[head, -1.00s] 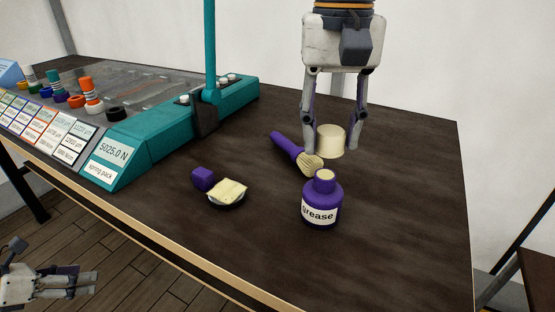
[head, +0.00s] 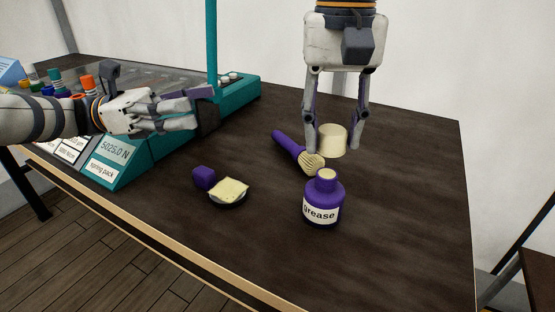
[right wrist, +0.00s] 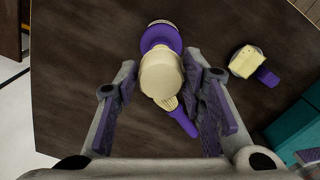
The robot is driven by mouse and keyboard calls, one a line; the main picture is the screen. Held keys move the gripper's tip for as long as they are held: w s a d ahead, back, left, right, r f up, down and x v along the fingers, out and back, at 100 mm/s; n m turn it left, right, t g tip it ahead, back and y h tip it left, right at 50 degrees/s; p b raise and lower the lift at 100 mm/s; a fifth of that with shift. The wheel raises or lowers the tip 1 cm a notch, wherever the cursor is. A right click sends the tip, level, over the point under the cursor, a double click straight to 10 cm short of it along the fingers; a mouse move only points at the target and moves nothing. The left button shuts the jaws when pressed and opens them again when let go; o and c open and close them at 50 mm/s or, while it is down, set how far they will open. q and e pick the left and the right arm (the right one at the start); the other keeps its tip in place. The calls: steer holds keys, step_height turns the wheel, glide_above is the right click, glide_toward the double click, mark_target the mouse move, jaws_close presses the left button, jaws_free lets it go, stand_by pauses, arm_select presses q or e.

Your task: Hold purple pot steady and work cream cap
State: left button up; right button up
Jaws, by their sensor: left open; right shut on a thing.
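The purple pot (head: 322,192), labelled "grease", stands upright on the dark table with its neck bare and a cream top showing; it also shows in the right wrist view (right wrist: 160,36). The cream cap (head: 332,140) is off the pot, held by my right gripper (head: 338,146) above the table behind the pot. In the right wrist view, the cap (right wrist: 160,76) sits between the fingers and overlaps the pot. My left gripper (head: 203,107) is open and empty, in front of the teal stand, to the left of the pot and well apart from it.
A purple-handled brush (head: 288,143) lies behind the pot. The teal spring tester (head: 130,160) fills the table's left. The front and right of the dark table (head: 400,240) are clear.

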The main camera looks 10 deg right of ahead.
mark_target(314, 195)
arm_select(q)
steer(key=s+d+f+m+y, duration=0.1)
steer(key=d+f+y, duration=0.2)
steer(key=d, duration=0.1)
steer(key=s+d+f+m+g+y, duration=0.1)
steer(key=s+d+f+m+y, duration=0.1)
steer(key=d, duration=0.3)
steer(key=s+d+f+m+g+y, duration=0.1)
steer(key=d+f+y, duration=0.2)
steer(key=d+y, duration=0.1)
steer(key=shift+s+d+f+m+y, duration=0.3)
steer(key=shift+s+f+y, duration=0.1)
steer(key=shift+y, duration=0.1)
arm_select(e)
steer(key=shift+d, duration=0.1)
arm_select(q)
steer(key=x, duration=0.7)
steer(key=shift+s+d+f, duration=0.1)
steer(key=shift+s, duration=0.05)
steer(key=c, duration=1.5)
steer(key=shift+f, duration=0.1)
steer(key=shift+c, duration=0.2)
steer(key=o, duration=1.7)
steer(key=c, duration=1.6)
steer(key=shift+o, duration=0.2)
